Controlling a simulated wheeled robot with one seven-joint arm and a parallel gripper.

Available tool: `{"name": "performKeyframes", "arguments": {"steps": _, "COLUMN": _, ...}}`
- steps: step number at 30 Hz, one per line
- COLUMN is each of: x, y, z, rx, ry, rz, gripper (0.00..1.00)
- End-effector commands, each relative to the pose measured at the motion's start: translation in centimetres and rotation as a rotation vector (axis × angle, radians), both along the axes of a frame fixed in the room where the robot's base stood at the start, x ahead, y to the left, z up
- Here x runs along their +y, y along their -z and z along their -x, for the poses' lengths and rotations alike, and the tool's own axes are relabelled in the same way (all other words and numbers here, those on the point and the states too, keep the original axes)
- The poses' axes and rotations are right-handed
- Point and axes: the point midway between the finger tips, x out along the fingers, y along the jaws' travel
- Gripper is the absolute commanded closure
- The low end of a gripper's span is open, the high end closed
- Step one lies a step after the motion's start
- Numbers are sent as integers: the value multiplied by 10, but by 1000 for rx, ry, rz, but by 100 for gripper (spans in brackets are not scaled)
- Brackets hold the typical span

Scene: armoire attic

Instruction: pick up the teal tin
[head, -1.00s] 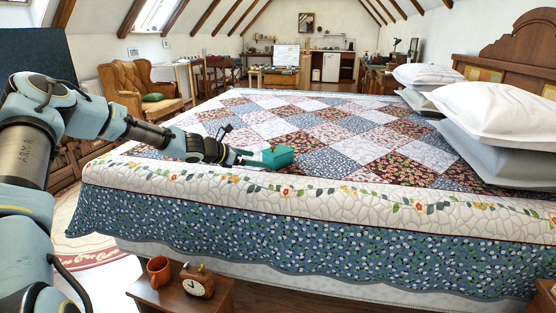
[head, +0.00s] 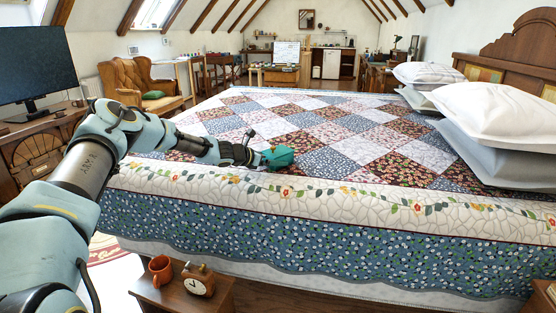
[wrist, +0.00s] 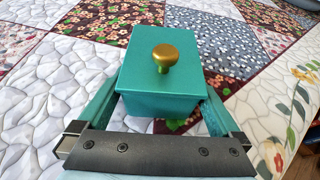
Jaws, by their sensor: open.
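The teal tin (head: 280,156) sits on the patchwork quilt near the bed's front edge. In the wrist view, the tin (wrist: 187,60) is upright and boxy, with a round gold knob (wrist: 165,57) on its lid. My gripper (head: 262,160) reaches it from the left, low over the quilt. In the wrist view my gripper (wrist: 160,104) is open, with one finger on each side of the tin's near end. I cannot tell whether either finger touches the tin.
The quilt (head: 330,135) around the tin is clear.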

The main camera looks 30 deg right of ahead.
Motion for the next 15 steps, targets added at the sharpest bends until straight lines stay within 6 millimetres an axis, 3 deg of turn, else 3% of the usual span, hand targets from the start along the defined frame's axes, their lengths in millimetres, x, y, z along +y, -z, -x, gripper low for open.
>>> {"name": "performKeyframes", "arguments": {"steps": 9, "x": -6, "y": 2, "z": -1, "rx": -1, "ry": 0, "rz": 1, "gripper": 0}}
{"name": "performKeyframes", "arguments": {"steps": 15, "x": -6, "y": 2, "z": -1, "rx": -1, "ry": 0, "rz": 0, "gripper": 21}}
